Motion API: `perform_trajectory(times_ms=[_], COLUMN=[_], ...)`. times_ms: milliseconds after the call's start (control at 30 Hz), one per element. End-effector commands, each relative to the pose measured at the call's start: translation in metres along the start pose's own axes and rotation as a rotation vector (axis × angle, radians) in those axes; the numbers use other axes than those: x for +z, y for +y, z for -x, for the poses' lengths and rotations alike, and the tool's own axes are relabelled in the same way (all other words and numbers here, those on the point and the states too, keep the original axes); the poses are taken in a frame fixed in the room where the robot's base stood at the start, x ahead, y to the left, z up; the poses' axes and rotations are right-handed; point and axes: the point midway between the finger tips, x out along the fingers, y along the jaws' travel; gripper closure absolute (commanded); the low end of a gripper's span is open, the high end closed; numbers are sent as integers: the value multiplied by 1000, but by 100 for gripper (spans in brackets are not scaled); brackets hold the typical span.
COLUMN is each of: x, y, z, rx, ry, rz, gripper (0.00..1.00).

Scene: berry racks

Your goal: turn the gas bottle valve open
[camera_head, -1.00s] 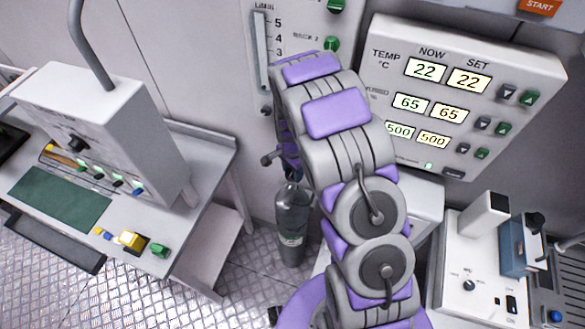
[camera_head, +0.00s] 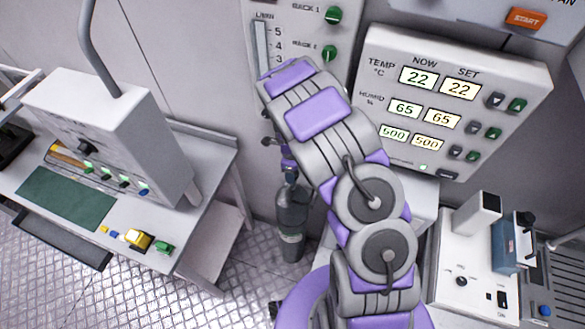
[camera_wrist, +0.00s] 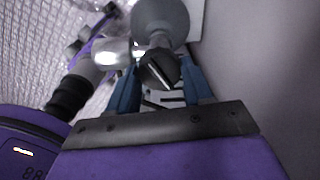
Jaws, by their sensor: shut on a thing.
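The gas bottle (camera_head: 292,218) is a dark grey-green cylinder with a pale label, standing upright on the floor against the wall in the head view. My gripper (camera_wrist: 160,88) has two blue fingers, one on each side of a round black valve knob (camera_wrist: 159,68) with a pale diagonal line, and it is shut on that knob. The grey rounded bottle top (camera_wrist: 163,18) shows beyond the knob in the wrist view. In the head view my arm hides part of the gripper, and the knob cannot be made out there.
A workbench (camera_head: 205,165) with a grey box unit (camera_head: 125,120) stands on the left. A climate panel (camera_head: 450,100) with lit readouts is on the right wall. A white device (camera_head: 465,265) stands at lower right. Metal floor (camera_head: 235,290) is clear left of the bottle.

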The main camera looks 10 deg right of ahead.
Motion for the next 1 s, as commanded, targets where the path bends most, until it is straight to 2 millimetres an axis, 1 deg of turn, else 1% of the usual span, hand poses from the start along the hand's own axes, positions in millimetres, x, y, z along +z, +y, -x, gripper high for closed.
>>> perform_trajectory(times_ms=[200,500,700,1000], x=[1,2,2,2], y=[-2,-3,-3,-4], z=[2,2,2,1], rx=[-6,-7,-7,-8], ry=[-4,-6,-6,-7], rz=[-195,-403,-484,-525], gripper=[80,80,80,80])
